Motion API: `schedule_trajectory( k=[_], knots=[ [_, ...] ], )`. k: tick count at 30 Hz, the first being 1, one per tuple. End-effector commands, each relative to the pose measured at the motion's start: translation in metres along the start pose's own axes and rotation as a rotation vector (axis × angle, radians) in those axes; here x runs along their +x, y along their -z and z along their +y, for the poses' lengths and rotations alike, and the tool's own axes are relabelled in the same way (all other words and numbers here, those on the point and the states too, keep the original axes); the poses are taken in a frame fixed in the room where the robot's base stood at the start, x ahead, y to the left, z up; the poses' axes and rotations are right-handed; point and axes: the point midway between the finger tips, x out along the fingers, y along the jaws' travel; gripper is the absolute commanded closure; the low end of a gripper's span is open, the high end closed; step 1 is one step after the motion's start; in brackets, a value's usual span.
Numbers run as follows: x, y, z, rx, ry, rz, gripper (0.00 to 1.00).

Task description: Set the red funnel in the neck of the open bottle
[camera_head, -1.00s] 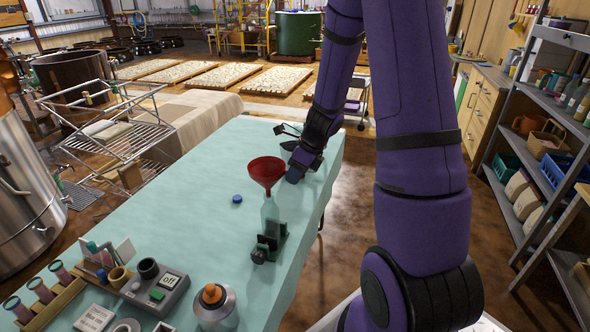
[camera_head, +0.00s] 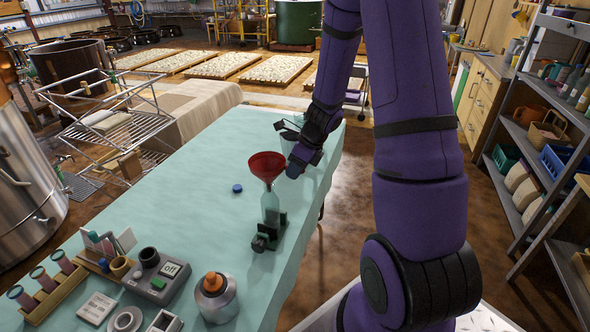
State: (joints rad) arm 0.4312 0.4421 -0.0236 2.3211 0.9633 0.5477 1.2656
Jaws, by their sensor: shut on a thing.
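The red funnel (camera_head: 267,166) is upright, its wide mouth up, directly above the clear, pale bottle (camera_head: 270,208). Its narrow stem meets the top of the bottle in the picture; I cannot tell if the tip is inside the neck. The bottle stands upright on the table, with a dark holder (camera_head: 273,232) around its lower part. My gripper (camera_head: 289,169) is at the right edge of the funnel and shut on it; its fingertips are hard to make out. A small blue cap (camera_head: 237,188) lies on the table, left of the bottle.
The pale green table (camera_head: 200,200) is clear around the cap. A grey device (camera_head: 158,279), a silver flask with an orange top (camera_head: 214,297) and a wooden rack (camera_head: 45,295) stand at its near end. A wire rack (camera_head: 110,120) stands left of it.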

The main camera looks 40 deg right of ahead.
Motion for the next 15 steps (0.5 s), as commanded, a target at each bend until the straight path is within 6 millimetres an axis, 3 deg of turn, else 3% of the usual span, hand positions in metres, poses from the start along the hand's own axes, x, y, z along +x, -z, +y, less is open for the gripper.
schedule_trajectory(
  k=[15],
  knots=[
    [0.0063, 0.0028, -0.0011, 0.001, 0.000, 0.001, 1.00]
  ],
)
